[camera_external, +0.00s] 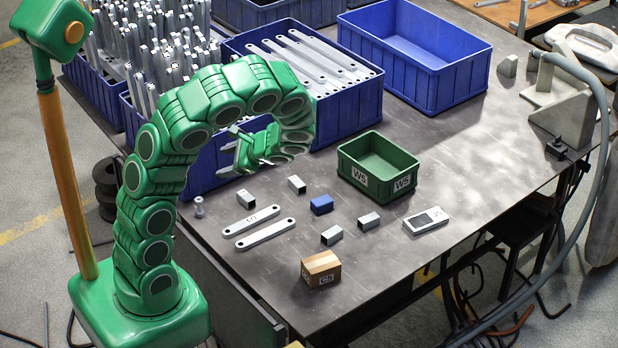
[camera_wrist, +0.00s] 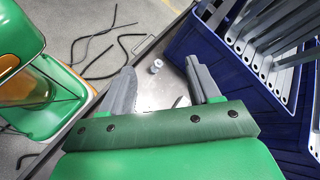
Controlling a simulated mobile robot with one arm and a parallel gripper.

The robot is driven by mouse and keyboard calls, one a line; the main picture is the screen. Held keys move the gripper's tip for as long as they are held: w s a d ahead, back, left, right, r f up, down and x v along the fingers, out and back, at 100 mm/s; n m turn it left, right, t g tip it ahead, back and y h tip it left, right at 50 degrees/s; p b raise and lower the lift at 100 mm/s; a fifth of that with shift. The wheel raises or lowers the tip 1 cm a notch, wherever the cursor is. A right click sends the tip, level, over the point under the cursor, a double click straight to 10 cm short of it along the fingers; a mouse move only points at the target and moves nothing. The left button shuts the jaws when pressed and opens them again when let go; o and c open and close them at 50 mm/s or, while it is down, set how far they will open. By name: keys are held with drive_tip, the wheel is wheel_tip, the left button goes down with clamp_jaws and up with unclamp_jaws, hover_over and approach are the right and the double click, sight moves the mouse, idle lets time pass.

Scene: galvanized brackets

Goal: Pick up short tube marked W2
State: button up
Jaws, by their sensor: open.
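Several short grey square tubes lie on the dark table in the external view: one at the back (camera_external: 297,184), one at the left (camera_external: 246,199), one at the right (camera_external: 368,221) and one at the front (camera_external: 332,235). I cannot read a W2 mark on any of them. My gripper (camera_external: 230,153) hangs above the table's left part, behind and above the tubes, apart from them. In the wrist view its two grey fingers (camera_wrist: 163,84) stand apart with nothing held between them.
A blue block (camera_external: 321,204) lies among the tubes. Around them are two flat bars (camera_external: 265,233), a cardboard box (camera_external: 321,269), a grey device (camera_external: 426,219), a green W5 bin (camera_external: 349,176) and a small bolt (camera_external: 199,207). Blue crates (camera_external: 425,88) line the back.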

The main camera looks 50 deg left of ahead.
drive_tip(key=w+a+f+m+t+y, duration=0.25)
drive_tip(key=w+f+m, duration=0.35)
drive_tip(key=f, duration=0.4)
drive_tip(key=m+t, duration=0.2)
drive_tip(key=m, duration=0.3)
approach(251, 199)
drive_tip(key=shift+s+a+f+y, duration=0.1)
drive_tip(key=shift+a+f+y, duration=0.15)
drive_tip(key=shift+f, duration=0.3)
drive_tip(key=shift+s+a+f+y, duration=0.1)
drive_tip(key=shift+s+f+y, duration=0.1)
drive_tip(key=shift+f, duration=0.35)
drive_tip(key=shift+x, duration=1.3)
drive_tip(key=a, duration=0.3)
drive_tip(key=shift+w+a+f, duration=0.1)
drive_tip(key=shift+w+f, duration=0.05)
drive_tip(key=shift+f, duration=0.05)
drive_tip(key=shift+x, duration=1)
drive_tip(key=shift+c, duration=0.3)
clamp_jaws()
drive_tip(key=shift+r, duration=0.1)
